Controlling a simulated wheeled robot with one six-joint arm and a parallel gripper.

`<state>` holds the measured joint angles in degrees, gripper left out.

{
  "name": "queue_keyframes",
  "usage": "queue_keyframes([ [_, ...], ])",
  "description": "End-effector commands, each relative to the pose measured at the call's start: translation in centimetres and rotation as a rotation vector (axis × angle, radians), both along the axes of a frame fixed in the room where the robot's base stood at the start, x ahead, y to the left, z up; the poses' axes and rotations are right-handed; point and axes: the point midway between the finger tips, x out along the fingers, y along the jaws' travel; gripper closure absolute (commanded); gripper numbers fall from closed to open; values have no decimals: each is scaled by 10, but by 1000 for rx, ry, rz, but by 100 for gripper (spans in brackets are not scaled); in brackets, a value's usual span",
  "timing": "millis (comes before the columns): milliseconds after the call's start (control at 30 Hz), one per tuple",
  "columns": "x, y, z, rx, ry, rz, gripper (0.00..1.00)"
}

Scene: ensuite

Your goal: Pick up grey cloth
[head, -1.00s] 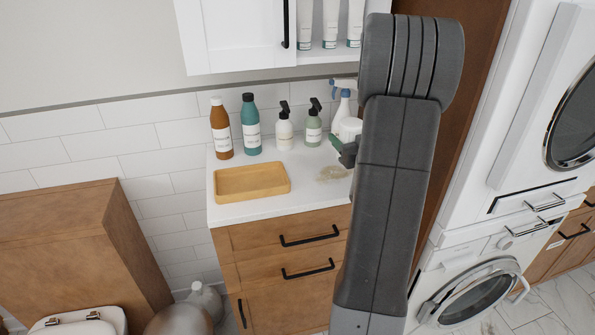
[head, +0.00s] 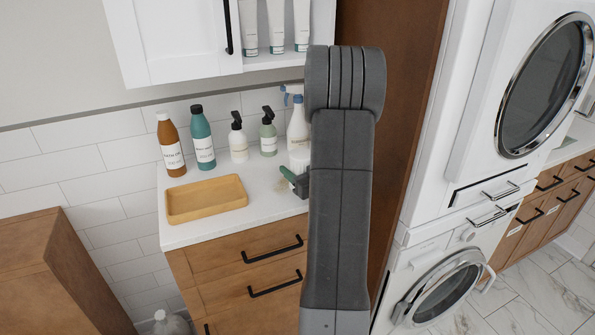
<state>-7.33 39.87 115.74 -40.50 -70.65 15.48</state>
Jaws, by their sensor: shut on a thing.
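My gripper (head: 296,182) shows only in part, just left of my arm and low over the right part of the white countertop. Dark and green pieces of it stick out from behind the forearm. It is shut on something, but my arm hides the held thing. I cannot make out the grey cloth anywhere in the head view.
On the countertop (head: 225,226) are a yellow tray (head: 206,199), a brown bottle (head: 170,145), a teal bottle (head: 203,139), two pump bottles (head: 238,142) and a spray bottle (head: 298,125). A wall cabinet (head: 170,35) hangs above. Stacked laundry machines (head: 470,120) stand right.

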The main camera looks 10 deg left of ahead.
Motion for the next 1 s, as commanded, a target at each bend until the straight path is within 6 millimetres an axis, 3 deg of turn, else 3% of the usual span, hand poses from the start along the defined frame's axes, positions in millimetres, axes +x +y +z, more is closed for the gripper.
queue_keyframes([
  [500, 0, 0, -11, 0, -1, 0, 65],
  [533, 0, 0, -10, 0, -1, 0, 38],
  [633, 0, 0, -9, 0, 0, 0, 20],
  [1000, 0, 0, -6, 0, 0, 0, 20],
])
